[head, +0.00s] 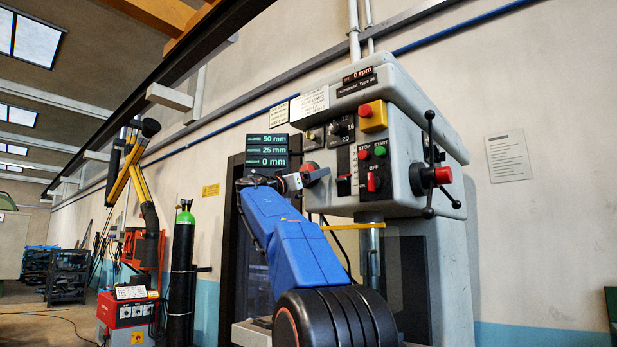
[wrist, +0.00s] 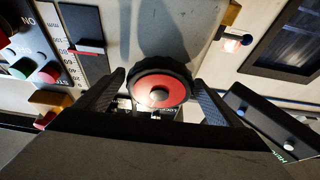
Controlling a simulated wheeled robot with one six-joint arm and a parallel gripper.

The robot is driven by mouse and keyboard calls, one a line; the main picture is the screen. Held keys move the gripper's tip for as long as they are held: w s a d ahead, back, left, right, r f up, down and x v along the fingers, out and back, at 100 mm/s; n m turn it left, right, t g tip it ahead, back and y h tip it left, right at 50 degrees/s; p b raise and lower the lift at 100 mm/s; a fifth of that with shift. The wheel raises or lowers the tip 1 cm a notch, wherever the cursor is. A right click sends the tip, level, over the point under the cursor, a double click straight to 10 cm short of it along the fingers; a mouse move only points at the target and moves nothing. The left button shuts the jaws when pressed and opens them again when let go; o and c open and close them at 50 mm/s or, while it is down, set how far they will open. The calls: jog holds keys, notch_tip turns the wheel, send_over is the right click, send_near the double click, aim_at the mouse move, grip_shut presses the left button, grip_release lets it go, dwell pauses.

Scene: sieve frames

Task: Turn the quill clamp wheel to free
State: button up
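The quill clamp wheel (wrist: 160,86) is a black ridged knob with a red face and a dark centre, in the middle of the wrist view. In the head view the red wheel (head: 318,174) shows at the lower left of the drill press's front. My gripper (wrist: 160,80) is open, one dark finger on each side of the wheel, with narrow gaps showing at the fingertips. A small label below the wheel is partly hidden by my gripper. In the head view my gripper (head: 295,183) is at the wheel, and its fingers are hard to make out.
The drill press head (head: 400,120) carries red and green buttons (head: 372,152), a red switch and a spoked feed handle (head: 430,165) at right. A display (head: 267,150) reads 50 mm, 25 mm, 0 mm. A gas cylinder (head: 181,265) stands further left.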

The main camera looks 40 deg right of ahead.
jog(key=c, duration=0.8)
jog(key=shift+n+t+y, duration=0.4)
jog(key=shift+n+t, duration=0.9)
jog(key=shift+n, duration=1)
jog(key=o, duration=1)
jog(key=v, duration=1.7)
jog(key=shift+s+a+f, duration=0.1)
jog(key=shift+a+f, duration=0.05)
jog(key=shift+f, duration=0.15)
